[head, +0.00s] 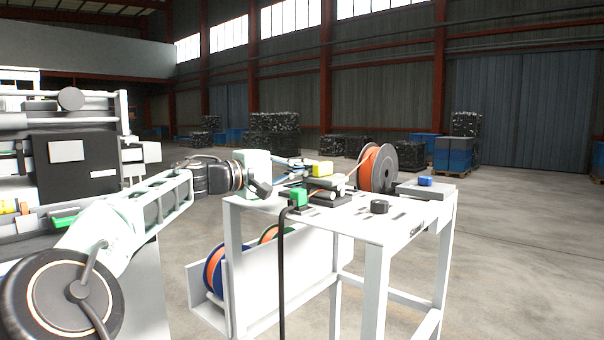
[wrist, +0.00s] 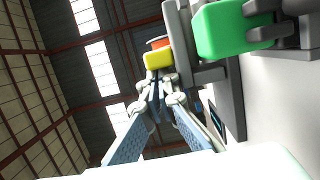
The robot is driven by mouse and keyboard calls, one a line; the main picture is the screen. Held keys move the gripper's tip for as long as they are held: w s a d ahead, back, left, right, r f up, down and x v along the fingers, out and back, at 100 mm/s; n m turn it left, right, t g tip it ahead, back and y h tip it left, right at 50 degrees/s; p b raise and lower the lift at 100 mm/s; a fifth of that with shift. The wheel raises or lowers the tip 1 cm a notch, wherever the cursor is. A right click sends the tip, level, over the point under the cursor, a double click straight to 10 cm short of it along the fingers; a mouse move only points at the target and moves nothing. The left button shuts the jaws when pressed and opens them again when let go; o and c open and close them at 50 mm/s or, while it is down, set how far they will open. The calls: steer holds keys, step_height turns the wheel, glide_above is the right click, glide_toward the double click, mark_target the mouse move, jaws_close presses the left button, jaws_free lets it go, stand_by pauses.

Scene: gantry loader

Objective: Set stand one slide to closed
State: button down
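A white stand (head: 340,215) carries a slide assembly with a yellow block (head: 322,169) on top and a green block (head: 298,197) at its front left corner. I cannot tell from any label which slide is stand one. My gripper (head: 305,166) reaches in from the left, just above the stand top, and points toward the yellow block. In the wrist view its fingers (wrist: 160,92) come close together at the tips. The yellow block (wrist: 158,60) shows just beyond them, and I cannot tell if they touch. The green block (wrist: 234,30) is at upper right, near a grey bracket.
An orange cable spool (head: 371,168) stands behind the slide. A blue block (head: 425,181) sits on a grey plate at the right, and a black knob (head: 379,206) sits in front. A black cable (head: 281,270) hangs from the front. A machine (head: 75,165) is at left.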

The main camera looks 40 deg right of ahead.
steer(key=shift+s, duration=0.25)
steer(key=a, duration=0.3)
steer(key=w+a, duration=0.1)
steer(key=a, duration=0.3)
steer(key=w+a, duration=0.1)
steer(key=a, duration=0.3)
steer(key=shift+w+a, duration=0.2)
steer(key=shift+a, duration=0.25)
